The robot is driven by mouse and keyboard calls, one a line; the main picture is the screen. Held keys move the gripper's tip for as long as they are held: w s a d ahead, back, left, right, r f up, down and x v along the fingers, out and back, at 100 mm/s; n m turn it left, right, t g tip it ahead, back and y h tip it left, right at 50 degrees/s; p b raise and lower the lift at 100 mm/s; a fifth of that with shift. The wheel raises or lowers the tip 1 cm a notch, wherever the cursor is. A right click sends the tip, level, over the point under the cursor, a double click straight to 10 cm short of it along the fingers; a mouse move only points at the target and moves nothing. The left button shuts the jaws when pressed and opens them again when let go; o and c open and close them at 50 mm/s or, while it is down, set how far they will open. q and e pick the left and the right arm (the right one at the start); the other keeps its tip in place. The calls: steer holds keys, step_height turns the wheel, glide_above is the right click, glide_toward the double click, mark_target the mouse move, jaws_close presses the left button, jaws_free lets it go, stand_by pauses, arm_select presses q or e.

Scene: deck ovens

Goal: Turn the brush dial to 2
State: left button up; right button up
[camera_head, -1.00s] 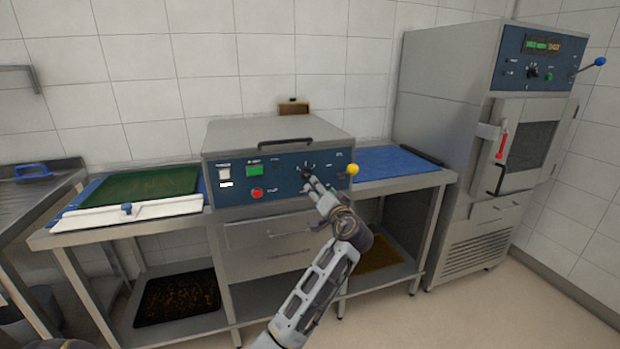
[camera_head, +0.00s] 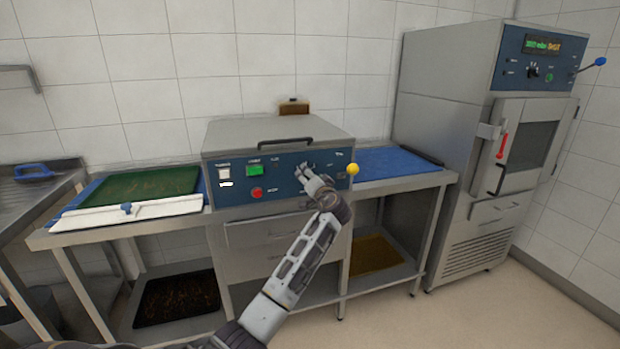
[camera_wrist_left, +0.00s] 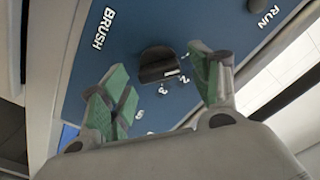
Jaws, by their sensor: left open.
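The brush dial is a black knob (camera_wrist_left: 158,64) on the blue panel of the steel machine (camera_head: 277,182). In the left wrist view the BRUSH label is at its upper left and small numbers ring its lower right side. A white mark on the knob points toward the numbers, close to the 2; I cannot tell if exactly on it. My left gripper (camera_wrist_left: 160,88) is open with green-padded fingers on either side of the knob, with gaps visible. In the head view my left gripper (camera_head: 308,178) is at the panel and partly covers the dial. My right gripper is not in view.
A yellow ball-ended lever (camera_head: 352,169) stands just right of the dial. A green board (camera_head: 150,187) lies left of the machine, a blue mat (camera_head: 395,161) right. A tall cabinet (camera_head: 440,110) stands further right.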

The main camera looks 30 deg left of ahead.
arm_select(q)
steer(key=shift+w+a, duration=0.15)
steer(key=shift+a, duration=0.05)
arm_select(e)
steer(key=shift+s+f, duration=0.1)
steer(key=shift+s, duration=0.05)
arm_select(q)
steer(key=c, duration=1)
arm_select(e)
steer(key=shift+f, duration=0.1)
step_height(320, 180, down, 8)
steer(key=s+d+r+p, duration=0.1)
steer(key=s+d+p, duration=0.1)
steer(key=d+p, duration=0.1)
arm_select(q)
steer(key=shift+d+f+m+p, duration=0.1)
steer(key=shift+f+m+p, duration=0.05)
steer(key=shift+m+p, duration=4.15)
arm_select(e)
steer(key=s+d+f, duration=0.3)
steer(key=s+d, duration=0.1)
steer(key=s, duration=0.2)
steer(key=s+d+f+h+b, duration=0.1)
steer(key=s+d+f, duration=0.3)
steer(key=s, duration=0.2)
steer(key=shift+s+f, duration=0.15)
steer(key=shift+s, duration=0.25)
arm_select(q)
steer(key=shift+m, duration=0.7)
